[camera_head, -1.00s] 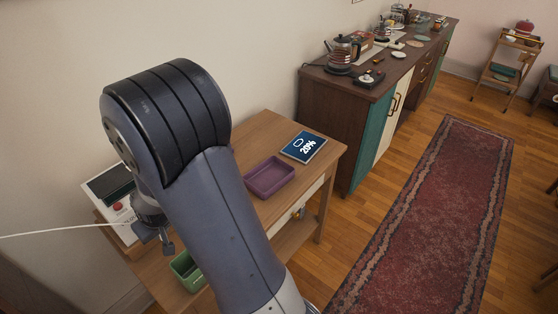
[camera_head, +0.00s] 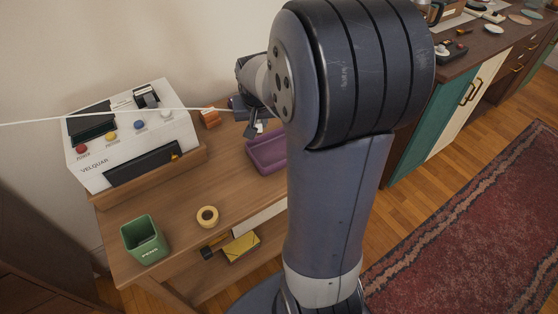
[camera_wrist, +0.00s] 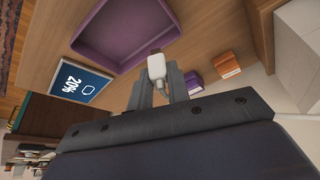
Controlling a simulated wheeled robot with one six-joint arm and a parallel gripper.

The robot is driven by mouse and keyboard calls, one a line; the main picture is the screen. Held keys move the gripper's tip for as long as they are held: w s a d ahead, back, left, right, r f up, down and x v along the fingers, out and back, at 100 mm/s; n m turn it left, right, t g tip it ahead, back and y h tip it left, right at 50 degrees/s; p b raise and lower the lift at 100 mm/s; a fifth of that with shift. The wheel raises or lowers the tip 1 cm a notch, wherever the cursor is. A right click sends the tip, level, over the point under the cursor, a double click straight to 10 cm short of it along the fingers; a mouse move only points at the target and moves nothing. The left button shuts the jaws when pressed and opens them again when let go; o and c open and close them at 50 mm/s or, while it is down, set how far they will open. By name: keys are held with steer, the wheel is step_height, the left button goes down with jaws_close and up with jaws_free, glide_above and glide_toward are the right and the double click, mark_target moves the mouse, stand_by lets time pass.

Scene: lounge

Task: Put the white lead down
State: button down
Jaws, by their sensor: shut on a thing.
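The white lead (camera_head: 120,112) runs taut from the left edge of the head view, over the white machine, to my gripper (camera_head: 252,130). My gripper is shut on the lead's white plug end (camera_wrist: 156,66), which shows between the fingertips (camera_wrist: 160,88) in the wrist view. The gripper is above the back of the wooden table (camera_head: 180,190), near the purple tray (camera_head: 262,155). The tray (camera_wrist: 82,42) also shows in the wrist view, and the plug appears just beside its rim. My arm hides the table's right part in the head view.
A white machine labelled VELQUAR (camera_head: 130,150) stands at the table's back left. An orange box (camera_head: 208,118) and a dark purple block (camera_wrist: 193,84) are near the wall. A green pen cup (camera_head: 145,240) and tape roll (camera_head: 207,216) stand in front. A blue 20% card (camera_wrist: 85,84) lies beside the tray.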

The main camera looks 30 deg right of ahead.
steer(key=shift+s+d+f, duration=0.15)
steer(key=shift+d+f, duration=0.05)
steer(key=shift+d, duration=0.15)
step_height(320, 180, down, 9)
steer(key=shift+f+b, duration=0.2)
steer(key=shift+b, duration=0.4)
steer(key=shift+f, duration=0.2)
steer(key=c, duration=1.6)
jaws_free()
steer(key=shift+r, duration=0.15)
